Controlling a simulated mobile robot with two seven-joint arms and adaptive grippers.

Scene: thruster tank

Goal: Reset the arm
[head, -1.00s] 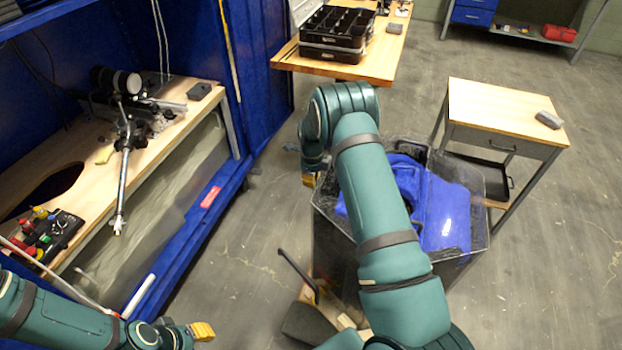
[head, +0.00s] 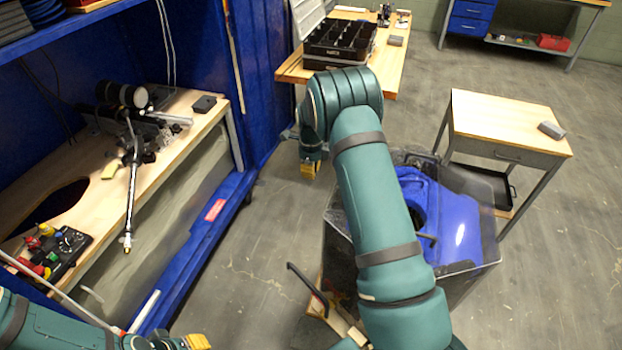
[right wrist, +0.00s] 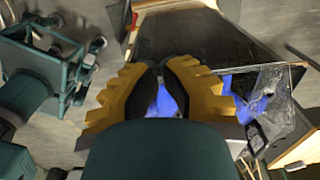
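My right arm reaches forward through the middle of the head view and bends down at its far end. My right gripper (head: 310,168) has yellow fingers and hangs above the floor between the blue cabinet and the dark bin. In the right wrist view its yellow fingers (right wrist: 162,75) have a gap between them, with blue showing through and nothing held. My left gripper (head: 196,342) shows only partly at the bottom edge of the head view, left of centre. Its finger opening cannot be made out.
The clear-walled dark bin (head: 480,268) holds a blue object (head: 455,225), right beside my right arm. A small wooden table (head: 505,125) stands behind it. The left workbench (head: 165,150) carries a jointed stand and a control box (head: 68,250). A black organizer (head: 340,42) sits on the back table.

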